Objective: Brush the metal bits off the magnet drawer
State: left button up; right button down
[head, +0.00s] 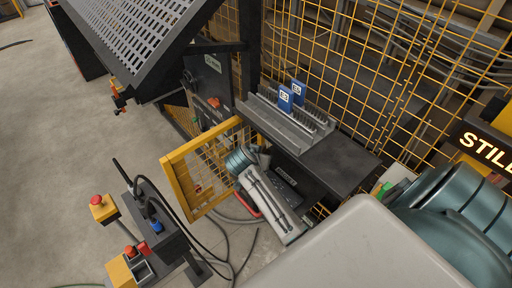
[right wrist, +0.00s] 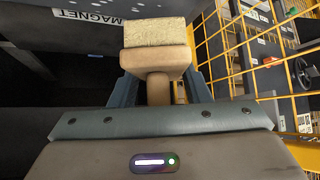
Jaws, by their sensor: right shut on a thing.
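In the right wrist view my right gripper (right wrist: 163,88) is shut on the handle of a brush (right wrist: 158,60). The brush has a pale wooden body and a block of straw-coloured bristles pointing away from the gripper. A dark panel with a white MAGNET label (right wrist: 88,18), upside down, lies just beyond and left of the bristles. A grey surface with small specks shows at the top edge; I cannot tell if these are metal bits. In the head view my right arm's pale link (head: 268,205) reaches down beside the dark machine; its gripper and the brush cannot be made out. My left gripper is not in view.
A yellow mesh gate (head: 205,170) stands by the arm, and yellow mesh fencing (head: 350,60) runs behind. A dark shelf (head: 335,160) carries a grey slotted rack (head: 280,122) with blue cards. Posts with red buttons (head: 97,200) stand at lower left. Open floor lies left.

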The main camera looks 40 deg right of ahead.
jog(key=shift+s+d+r, duration=0.6)
jog(key=shift+s+d, duration=0.1)
jog(key=shift+s, duration=8.4)
jog(key=shift+w+a+r, duration=0.15)
jog(key=shift+w+a, duration=0.05)
jog(key=shift+w, duration=2.55)
jog(key=shift+w+a+r, duration=0.2)
jog(key=shift+w+a, duration=0.05)
jog(key=shift+w, duration=2.55)
jog(key=shift+w+a+r, duration=0.15)
jog(key=shift+w+a, duration=0.05)
jog(key=shift+w, duration=2.55)
jog(key=w, duration=0.6)
jog(key=shift+a, duration=0.25)
jog(key=shift+s+r, duration=0.1)
jog(key=shift+r, duration=0.05)
